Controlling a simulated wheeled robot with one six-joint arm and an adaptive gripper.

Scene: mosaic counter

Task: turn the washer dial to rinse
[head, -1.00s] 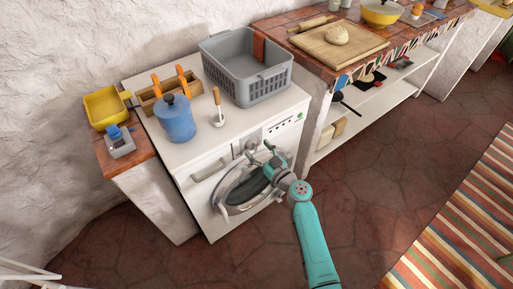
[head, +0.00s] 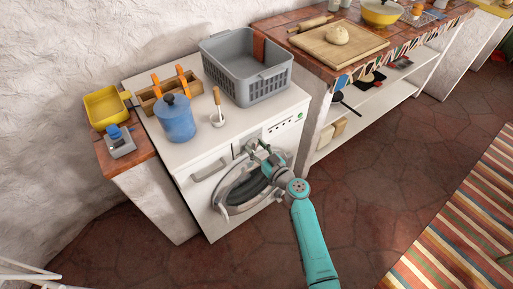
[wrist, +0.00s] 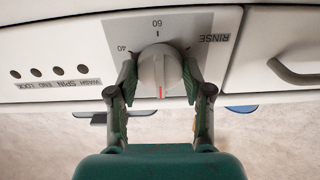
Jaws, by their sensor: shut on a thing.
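The washer dial (wrist: 158,68) is a round grey knob on the control panel in the wrist view, which shows the panel upside down. A red line on the dial points to the bottom of the picture, away from the 60 mark. The RINSE label (wrist: 214,38) is right of the dial, 40 is left and 60 above. My gripper (wrist: 159,80) has a finger on each side of the dial and is shut on it. In the head view my gripper (head: 259,148) is at the front of the white washer (head: 208,160) and partly hides the dial.
A grey basket (head: 262,88), a blue canister (head: 176,120) and a wooden tool holder (head: 157,95) stand on the washer top. The round door (head: 226,196) is below my gripper. A drawer handle (wrist: 292,73) is right of the dial in the wrist view. The floor nearby is clear.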

